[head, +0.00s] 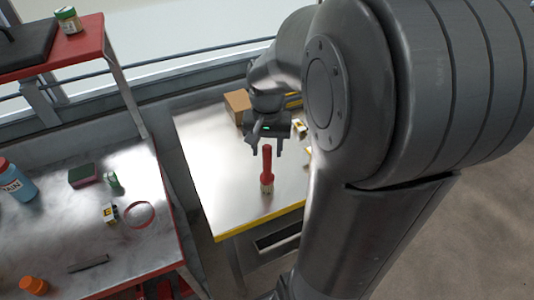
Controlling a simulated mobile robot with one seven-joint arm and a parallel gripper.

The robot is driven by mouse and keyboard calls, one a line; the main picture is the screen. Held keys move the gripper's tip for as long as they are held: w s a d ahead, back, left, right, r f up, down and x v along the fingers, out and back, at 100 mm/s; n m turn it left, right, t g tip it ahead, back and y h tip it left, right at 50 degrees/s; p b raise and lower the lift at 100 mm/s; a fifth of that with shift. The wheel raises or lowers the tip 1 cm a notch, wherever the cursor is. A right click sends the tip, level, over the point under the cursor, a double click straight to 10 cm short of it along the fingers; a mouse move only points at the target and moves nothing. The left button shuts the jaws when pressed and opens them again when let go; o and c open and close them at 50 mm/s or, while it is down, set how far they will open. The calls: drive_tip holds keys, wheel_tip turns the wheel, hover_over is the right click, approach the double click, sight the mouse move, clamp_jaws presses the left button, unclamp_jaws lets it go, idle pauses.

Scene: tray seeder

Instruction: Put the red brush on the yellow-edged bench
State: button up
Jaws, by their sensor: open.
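The red brush (266,164) stands upright, handle up and pale bristles down, on the yellow-edged bench (222,195), near its front yellow edge. My gripper (267,151) hangs over the bench with its jaws open. Its two fingers are at the level of the handle's top, one on either side of it in the picture. I cannot tell whether the handle is between them or a little in front of them. My arm hides the right part of the bench.
A brown box (237,106) and a small yellow-white item (300,128) are at the bench's back and right. The red-edged table (92,235) at left holds a blue bottle (19,183), a red ring (139,214) and other small items. The bench's left part is clear.

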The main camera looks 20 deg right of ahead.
wheel_tip(320, 180, up, 8)
drive_tip(key=shift+r, duration=0.4)
drive_tip(key=shift+s+a+r, duration=0.15)
drive_tip(key=shift+r, duration=0.1)
drive_tip(key=s+a+r+n+t, duration=0.1)
drive_tip(key=s+a+n+t, duration=0.4)
drive_tip(key=s, duration=0.6)
drive_tip(key=a+n, duration=0.1)
drive_tip(key=a, duration=0.1)
drive_tip(key=shift+s+a+r+t, duration=0.3)
drive_tip(key=shift+s+a+r, duration=0.05)
drive_tip(key=shift+r, duration=0.05)
